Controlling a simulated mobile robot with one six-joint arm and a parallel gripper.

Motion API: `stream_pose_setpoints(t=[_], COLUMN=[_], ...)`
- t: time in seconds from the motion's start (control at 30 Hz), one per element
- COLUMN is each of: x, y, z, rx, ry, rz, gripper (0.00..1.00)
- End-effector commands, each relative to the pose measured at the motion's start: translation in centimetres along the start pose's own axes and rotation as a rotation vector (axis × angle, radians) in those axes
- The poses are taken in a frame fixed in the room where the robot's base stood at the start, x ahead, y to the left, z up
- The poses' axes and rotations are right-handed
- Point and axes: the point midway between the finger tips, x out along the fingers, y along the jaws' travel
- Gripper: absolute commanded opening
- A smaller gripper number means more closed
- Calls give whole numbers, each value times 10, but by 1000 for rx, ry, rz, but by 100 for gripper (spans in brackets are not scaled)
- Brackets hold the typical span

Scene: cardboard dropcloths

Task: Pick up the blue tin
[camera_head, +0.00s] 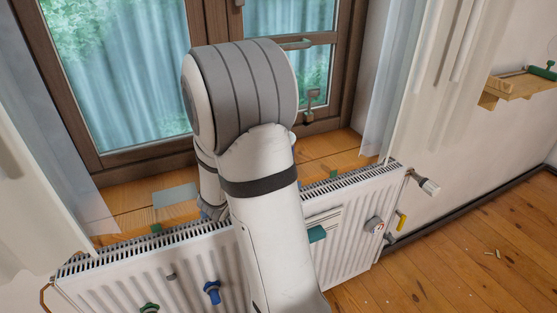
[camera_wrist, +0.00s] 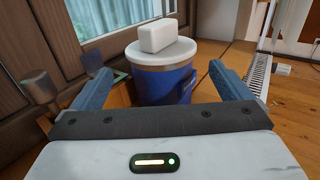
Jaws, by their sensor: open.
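In the wrist view the blue tin (camera_wrist: 165,86) stands upright on the wooden window sill, with a pale rim. A white block (camera_wrist: 168,32) sits on top of it. My gripper (camera_wrist: 158,82) is open, with one finger to the left of the tin and one to the right. The tin appears between or just beyond the fingertips; I cannot tell the exact depth. Its lower part is hidden behind my gripper's body.
A white radiator (camera_head: 185,277) runs below the sill (camera_head: 128,221), with small fittings on its front. A window with a dark wooden frame (camera_head: 142,157) stands behind. In the wrist view a dark knobbed object (camera_wrist: 38,90) is at the left. A wooden shelf (camera_head: 520,88) is at the right.

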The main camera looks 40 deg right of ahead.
Motion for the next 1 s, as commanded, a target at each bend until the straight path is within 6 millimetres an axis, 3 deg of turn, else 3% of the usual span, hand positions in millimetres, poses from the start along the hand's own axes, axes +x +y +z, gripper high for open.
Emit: stream_pose_setpoints(t=[0.5,0.8,1.0], x=[67,71,71], y=[-2,-2,-2], z=[-1,0,-1], rx=[1,2,2], ry=[1,1,1], rz=[-4,-3,-3], gripper=[98,97,81])
